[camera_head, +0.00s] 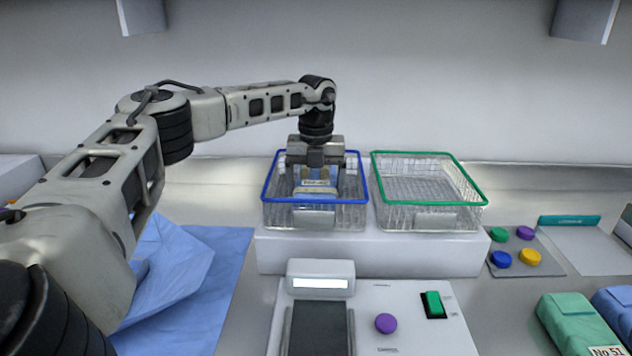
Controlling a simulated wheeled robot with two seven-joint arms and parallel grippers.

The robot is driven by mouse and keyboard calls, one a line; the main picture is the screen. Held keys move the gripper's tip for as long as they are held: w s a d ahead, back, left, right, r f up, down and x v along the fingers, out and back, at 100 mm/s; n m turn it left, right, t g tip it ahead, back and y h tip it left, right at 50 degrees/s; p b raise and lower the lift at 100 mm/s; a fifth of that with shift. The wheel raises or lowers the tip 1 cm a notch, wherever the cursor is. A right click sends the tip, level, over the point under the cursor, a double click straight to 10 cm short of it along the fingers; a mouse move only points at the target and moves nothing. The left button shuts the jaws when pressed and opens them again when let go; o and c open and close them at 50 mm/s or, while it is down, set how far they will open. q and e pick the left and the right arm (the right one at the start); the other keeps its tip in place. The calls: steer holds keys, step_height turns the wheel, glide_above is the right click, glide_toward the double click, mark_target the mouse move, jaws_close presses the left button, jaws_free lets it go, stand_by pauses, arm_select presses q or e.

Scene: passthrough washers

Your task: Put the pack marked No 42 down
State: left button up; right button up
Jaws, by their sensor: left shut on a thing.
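The pack (316,187) is a blue bundle with a pale band and a small label, too small to read surely but looking like No 42. It is inside the blue-rimmed wire basket (314,226). My left gripper (317,172) points down into this basket from above and is shut on the pack. The basket's front wall partly hides the pack's lower side, so I cannot tell whether it touches the basket floor. My right gripper is not in view.
An empty green-rimmed wire basket (425,222) stands to the right on the same white block (370,252). In front is a device (400,318) with a purple button and green switch. Green and blue packs (577,318) lie right; blue cloth (190,290) lies left.

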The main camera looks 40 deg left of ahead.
mark_target(315, 183)
arm_select(q)
steer(key=o, duration=1.2)
step_height(315, 183, up, 12)
steer(key=b, duration=0.1)
